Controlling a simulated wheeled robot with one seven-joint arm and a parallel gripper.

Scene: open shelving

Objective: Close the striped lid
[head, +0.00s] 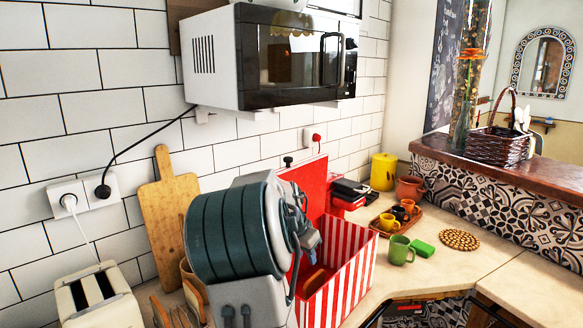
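A red-and-white striped box (345,275) stands on the counter, open at the top. Its lid (312,188) is raised at the back against the wall side, with its plain red inner face toward me. A brown item (314,282) lies inside the box. My arm covers the box's left part and part of the lid. The end of my arm, with my gripper (308,238), is over the box's left side, in front of the lid. The fingers are not clearly visible, so I cannot tell whether they are open or touch the lid.
A microwave (290,58) hangs above. A toaster (100,298) and cutting board (170,212) are on the left. The front right counter is clear.

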